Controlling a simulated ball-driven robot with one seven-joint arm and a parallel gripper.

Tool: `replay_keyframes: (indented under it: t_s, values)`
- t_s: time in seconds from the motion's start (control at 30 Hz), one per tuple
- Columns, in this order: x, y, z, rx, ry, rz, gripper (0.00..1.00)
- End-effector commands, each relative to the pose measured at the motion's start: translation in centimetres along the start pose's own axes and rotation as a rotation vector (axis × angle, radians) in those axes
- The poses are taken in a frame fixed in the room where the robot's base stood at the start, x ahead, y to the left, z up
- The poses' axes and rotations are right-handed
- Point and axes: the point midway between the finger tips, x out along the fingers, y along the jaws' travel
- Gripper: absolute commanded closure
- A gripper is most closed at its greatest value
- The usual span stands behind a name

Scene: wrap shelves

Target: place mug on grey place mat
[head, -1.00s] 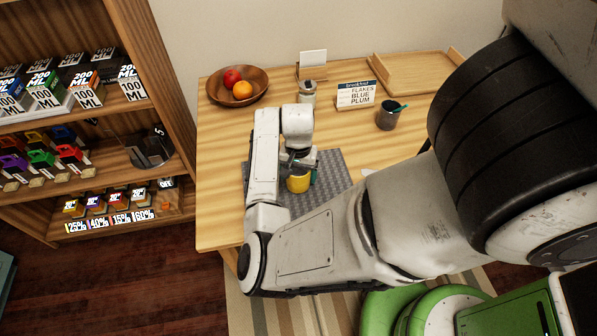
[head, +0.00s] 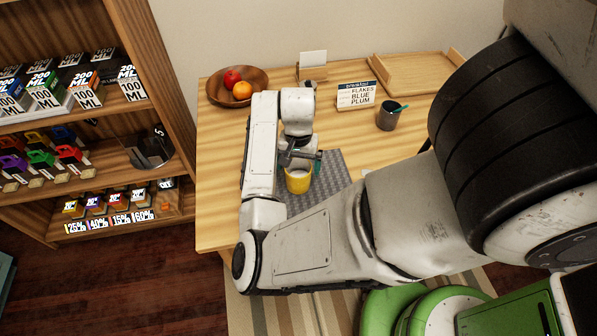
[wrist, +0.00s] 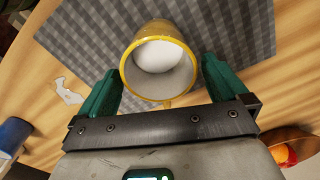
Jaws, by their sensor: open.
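The yellow mug (head: 297,183) with a pale inside stands upright on the grey place mat (head: 330,172), near its left part. In the wrist view the mug (wrist: 160,62) shows its open rim, with the woven grey mat (wrist: 95,35) behind it. My gripper (head: 302,160) is just above the mug in the head view. In the wrist view the green fingers of my gripper (wrist: 158,80) are spread on either side of the mug, with a gap to each side. Part of the mat is hidden by my arm.
A wooden bowl of fruit (head: 214,92) is at the table's back left. A menu sign (head: 356,94), a dark cup (head: 387,120) and a wooden tray (head: 410,75) stand at the back and right. A shelf (head: 160,90) stands left of the table.

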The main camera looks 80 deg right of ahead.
Motion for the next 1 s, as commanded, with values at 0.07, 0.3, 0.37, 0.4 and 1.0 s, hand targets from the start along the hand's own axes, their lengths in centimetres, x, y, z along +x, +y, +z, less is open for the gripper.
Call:
replay_keyframes:
  t_s: [0.07, 0.3, 0.37, 0.4, 1.0]
  values:
    - [-1.8, 0.1, -0.1, 0.004, 0.004, -0.001, 0.00]
    - [-5.9, 0.0, -0.1, 0.002, 0.002, -0.001, 0.00]
    - [-6.5, 0.0, -0.1, 0.001, 0.001, -0.001, 0.00]
    - [-6.9, 0.0, -0.1, 0.001, 0.001, 0.000, 0.00]
    - [-8.6, -3.2, 1.5, -0.705, 0.372, 0.105, 0.00]
